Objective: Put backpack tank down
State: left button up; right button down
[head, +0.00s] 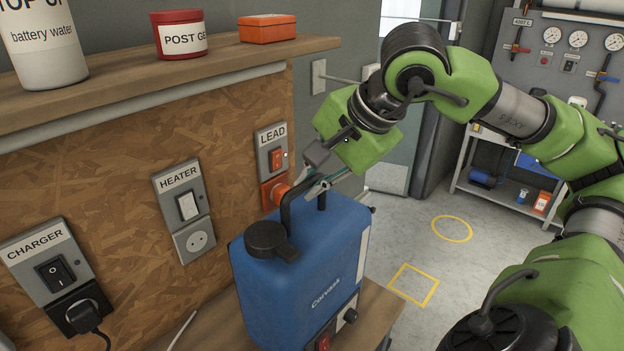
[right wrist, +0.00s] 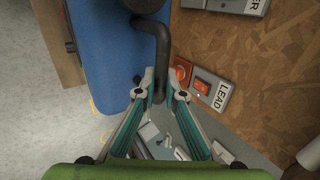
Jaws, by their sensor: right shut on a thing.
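The backpack tank (head: 300,265) is a blue box with a black cap, a dark bent handle (head: 288,212) and a red switch low on its front. It looks upright over the wooden bench top (head: 382,312) at the lower middle; its base is cut off, so I cannot tell if it touches. My right gripper (head: 306,188) is shut on the handle at the top. In the right wrist view its fingertips (right wrist: 161,92) close around the dark handle (right wrist: 163,55), with the blue tank (right wrist: 102,55) at the left. My left gripper is not in view.
The chipboard wall (head: 130,150) with CHARGER, HEATER and LEAD (head: 273,160) switch panels stands close left of the tank. A shelf (head: 200,60) with a white bottle, a red tin and an orange box juts out above. The floor at right has yellow markings (head: 413,285) and free room.

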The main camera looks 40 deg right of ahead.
jog(key=shift+w+r, duration=0.1)
jog(key=shift+r, duration=0.05)
jog(key=c, duration=2.5)
grip_release()
jog(key=shift+f, duration=0.25)
jog(key=shift+c, duration=0.2)
jog(key=o, duration=0.4)
jog(key=shift+r, duration=0.1)
jog(key=v, duration=1.2)
jog(key=shift+r+p, duration=0.1)
jog(key=shift+p, duration=0.2)
